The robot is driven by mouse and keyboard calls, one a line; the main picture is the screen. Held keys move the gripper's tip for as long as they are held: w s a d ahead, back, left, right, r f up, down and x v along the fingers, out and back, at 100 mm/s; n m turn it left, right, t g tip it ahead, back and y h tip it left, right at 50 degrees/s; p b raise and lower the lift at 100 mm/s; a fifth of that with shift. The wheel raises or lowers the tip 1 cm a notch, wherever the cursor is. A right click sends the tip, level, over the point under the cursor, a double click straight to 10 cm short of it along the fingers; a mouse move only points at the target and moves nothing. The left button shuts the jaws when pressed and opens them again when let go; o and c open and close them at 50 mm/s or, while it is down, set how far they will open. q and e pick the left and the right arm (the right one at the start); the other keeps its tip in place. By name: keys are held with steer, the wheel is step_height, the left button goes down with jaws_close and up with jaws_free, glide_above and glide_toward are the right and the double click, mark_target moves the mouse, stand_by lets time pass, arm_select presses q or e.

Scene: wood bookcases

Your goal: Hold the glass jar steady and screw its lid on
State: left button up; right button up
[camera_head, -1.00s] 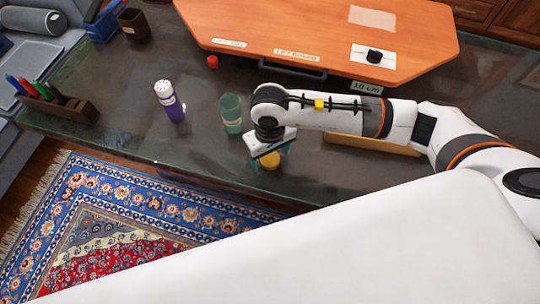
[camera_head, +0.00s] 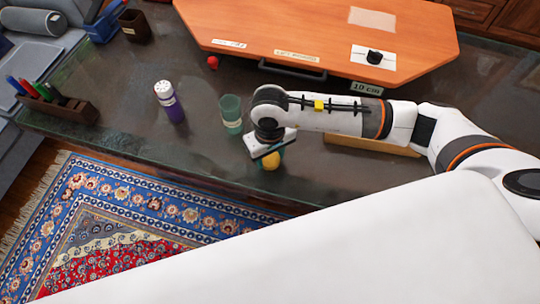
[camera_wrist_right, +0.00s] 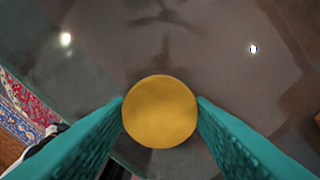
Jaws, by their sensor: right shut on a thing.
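A round yellow lid (camera_head: 271,161) shows near the front edge of the dark table in the head view. It also shows as a flat yellow disc in the right wrist view (camera_wrist_right: 160,112). My right gripper (camera_wrist_right: 160,102) has its two teal fingers on either side of the disc, shut on it. In the head view, my right gripper (camera_head: 270,157) points down at the lid. A green see-through vessel (camera_head: 231,110) with a pale label stands upright behind. My left gripper is not in view.
A purple bottle with a white cap (camera_head: 170,102) stands left of the green vessel. A pen holder (camera_head: 60,108) is at the far left. A small red thing (camera_head: 212,62) lies before a large orange board (camera_head: 310,35). The table's front left is clear.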

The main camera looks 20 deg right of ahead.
mark_target(270, 158)
step_height(270, 158, up, 10)
steer(key=b, duration=0.1)
steer(key=shift+f, duration=0.15)
